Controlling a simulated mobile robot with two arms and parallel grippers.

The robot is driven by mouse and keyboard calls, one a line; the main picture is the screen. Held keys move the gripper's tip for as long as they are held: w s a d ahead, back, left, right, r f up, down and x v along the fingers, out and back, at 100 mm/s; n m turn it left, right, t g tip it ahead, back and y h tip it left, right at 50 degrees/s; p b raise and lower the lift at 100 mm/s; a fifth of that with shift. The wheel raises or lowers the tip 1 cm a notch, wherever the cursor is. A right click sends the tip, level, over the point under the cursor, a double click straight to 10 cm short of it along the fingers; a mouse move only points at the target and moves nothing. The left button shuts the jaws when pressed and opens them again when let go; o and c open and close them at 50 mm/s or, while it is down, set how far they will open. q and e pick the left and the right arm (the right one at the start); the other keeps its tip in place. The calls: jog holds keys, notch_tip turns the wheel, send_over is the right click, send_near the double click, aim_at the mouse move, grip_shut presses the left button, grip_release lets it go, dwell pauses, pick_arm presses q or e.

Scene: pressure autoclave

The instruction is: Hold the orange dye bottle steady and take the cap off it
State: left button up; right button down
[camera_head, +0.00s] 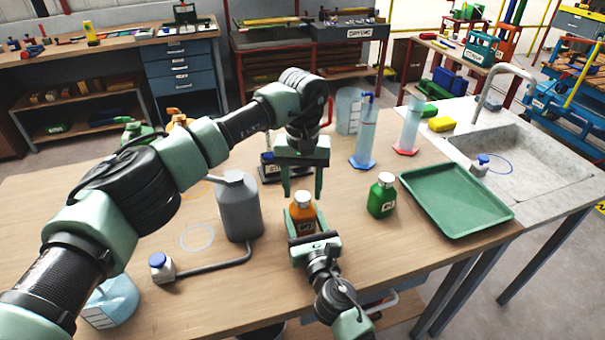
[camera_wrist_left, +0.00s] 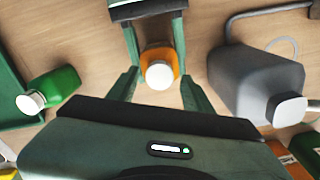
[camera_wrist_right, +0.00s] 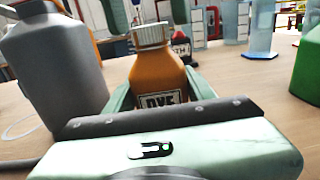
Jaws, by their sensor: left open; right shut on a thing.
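The orange dye bottle (camera_head: 302,216) stands upright on the wooden table with its white cap (camera_head: 302,198) on. My right gripper (camera_head: 304,234) is shut on the bottle's body from the near side; the bottle also shows between its fingers in the right wrist view (camera_wrist_right: 160,72). My left gripper (camera_head: 302,198) points down from above, open, with its fingers on either side of the cap. In the left wrist view the white cap (camera_wrist_left: 159,75) lies between the open fingers, apart from both.
A grey jug (camera_head: 239,210) with a bent tube stands left of the bottle. A green bottle (camera_head: 382,197) and a green tray (camera_head: 455,200) are to the right. Measuring cylinders (camera_head: 366,135) stand behind. A sink (camera_head: 525,160) is at the far right.

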pick_arm(q)
jog(key=shift+f, duration=0.55)
